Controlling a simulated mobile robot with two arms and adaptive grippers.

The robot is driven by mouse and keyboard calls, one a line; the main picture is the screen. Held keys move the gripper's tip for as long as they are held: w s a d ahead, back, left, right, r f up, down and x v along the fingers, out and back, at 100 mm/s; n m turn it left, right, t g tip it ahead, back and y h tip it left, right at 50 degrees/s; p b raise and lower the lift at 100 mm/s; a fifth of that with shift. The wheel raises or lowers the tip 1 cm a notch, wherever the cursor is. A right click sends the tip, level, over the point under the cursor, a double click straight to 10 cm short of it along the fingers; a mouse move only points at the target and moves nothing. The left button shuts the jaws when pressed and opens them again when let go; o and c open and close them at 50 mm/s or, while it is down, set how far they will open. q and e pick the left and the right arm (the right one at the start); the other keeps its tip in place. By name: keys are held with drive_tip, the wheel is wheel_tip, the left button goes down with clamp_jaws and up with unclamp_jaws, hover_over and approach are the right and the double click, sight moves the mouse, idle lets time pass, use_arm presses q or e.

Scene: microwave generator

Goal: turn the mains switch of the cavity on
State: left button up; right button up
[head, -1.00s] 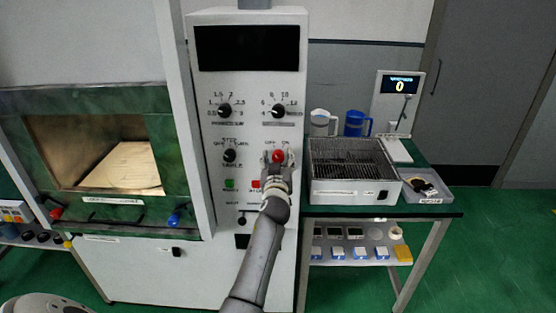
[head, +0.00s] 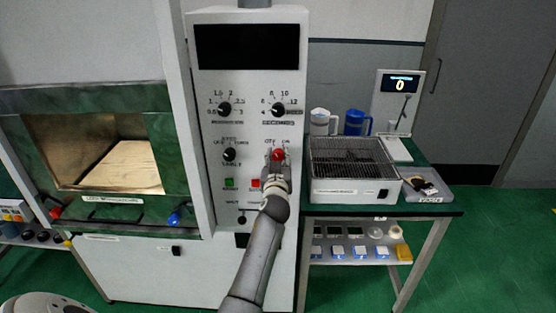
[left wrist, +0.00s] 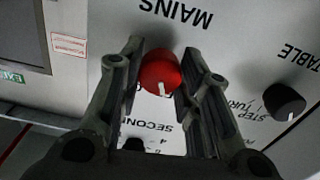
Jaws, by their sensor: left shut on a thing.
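The mains switch is a red round knob (head: 278,155) on the grey control panel (head: 205,187), with OFF and ON marked above it. The fingers hide the OFF and ON words in the wrist view. My right gripper is in neither view.
Black knobs, such as the table knob (head: 229,155), sit close by on the panel. A green button (head: 229,184) and a red button (head: 256,184) lie below. The open-looking cavity (head: 110,168) is at left. A side table (head: 440,210) holds a wire-topped box (head: 350,185).

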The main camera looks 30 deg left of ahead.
use_arm(q)
drive_tip(key=m, duration=0.5)
drive_tip(key=shift+b, duration=0.3)
drive_tip(key=m, duration=0.2)
drive_tip(key=shift+m, duration=1.9)
drive_tip(key=shift+f+m, duration=0.1)
drive_tip(key=shift+m, duration=0.2)
drive_tip(key=o, duration=1.1)
drive_tip(key=shift+c, duration=0.2)
